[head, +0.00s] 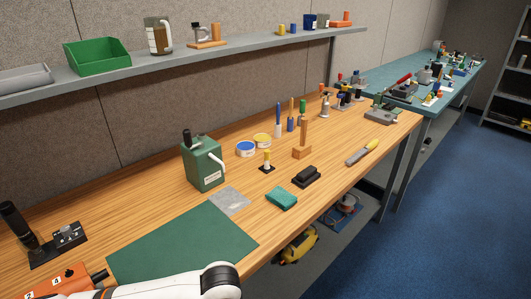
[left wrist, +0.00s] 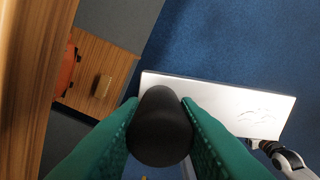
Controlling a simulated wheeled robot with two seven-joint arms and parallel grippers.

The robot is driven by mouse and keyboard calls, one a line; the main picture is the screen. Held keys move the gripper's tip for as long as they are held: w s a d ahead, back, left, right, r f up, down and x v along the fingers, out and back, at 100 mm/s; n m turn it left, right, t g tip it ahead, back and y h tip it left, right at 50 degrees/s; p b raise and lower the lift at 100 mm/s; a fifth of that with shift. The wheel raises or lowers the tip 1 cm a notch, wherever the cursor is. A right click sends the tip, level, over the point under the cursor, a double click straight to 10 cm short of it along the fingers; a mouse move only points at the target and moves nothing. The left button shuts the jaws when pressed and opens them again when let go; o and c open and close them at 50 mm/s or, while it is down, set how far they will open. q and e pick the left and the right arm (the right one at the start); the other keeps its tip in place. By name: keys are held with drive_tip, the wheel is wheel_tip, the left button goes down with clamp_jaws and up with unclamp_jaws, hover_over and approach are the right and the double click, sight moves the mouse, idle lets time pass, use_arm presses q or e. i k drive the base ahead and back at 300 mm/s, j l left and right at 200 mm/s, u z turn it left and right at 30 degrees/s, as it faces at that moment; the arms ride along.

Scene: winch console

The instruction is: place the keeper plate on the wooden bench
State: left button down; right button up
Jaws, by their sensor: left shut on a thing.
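In the left wrist view, the green-padded fingers of my left gripper (left wrist: 160,108) are shut on a black rounded knob (left wrist: 160,127), seen end-on. A pale metal plate (left wrist: 230,98) with a faint smudge shows beyond the knob, over the blue floor. I cannot tell whether it is joined to the knob or is the keeper plate. The wooden bench (head: 330,155) runs across the head view, and a wooden edge (left wrist: 25,75) shows at the left of the wrist view. My left gripper is outside the head view. My right gripper is not seen.
The bench holds a green mat (head: 180,243), a grey sheet (head: 229,201), a green winch box (head: 203,165), a teal block (head: 282,198) and a black block (head: 306,176). An orange unit (head: 62,281) is at the lower left. Bare wood lies between the objects.

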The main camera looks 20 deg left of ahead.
sight(355, 132)
drive_tip(key=i+l+u, duration=0.15)
drive_tip(key=i+l, duration=0.25)
drive_tip(key=i+l+u, duration=0.1)
drive_tip(key=i+l, duration=0.3)
drive_tip(key=i+l+u, duration=0.15)
drive_tip(key=i+l, duration=0.2)
drive_tip(key=i+l+u, duration=0.1)
drive_tip(key=i+l, duration=0.25)
drive_tip(key=l, duration=0.25)
